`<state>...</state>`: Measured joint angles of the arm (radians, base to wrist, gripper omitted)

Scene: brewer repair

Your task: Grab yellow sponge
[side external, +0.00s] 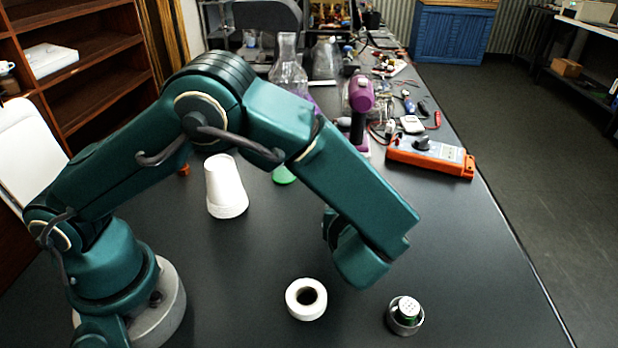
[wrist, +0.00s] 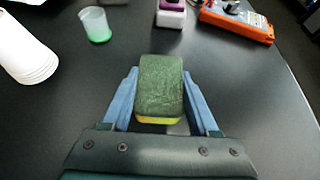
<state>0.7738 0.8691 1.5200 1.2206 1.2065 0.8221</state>
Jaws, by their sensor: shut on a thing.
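The sponge (wrist: 160,85) shows in the wrist view as a block with a dark green scouring face up and a thin yellow edge at its near end. It sits between the two blue fingers of my gripper (wrist: 160,95), which are shut on its sides. In the side external view my arm hides the sponge and the fingers. I cannot tell whether the sponge touches the table.
A white tape roll (side external: 306,299) and a small round metal part (side external: 405,315) lie at the front. An orange multimeter (side external: 430,157) and a purple tool (side external: 360,100) are farther back.

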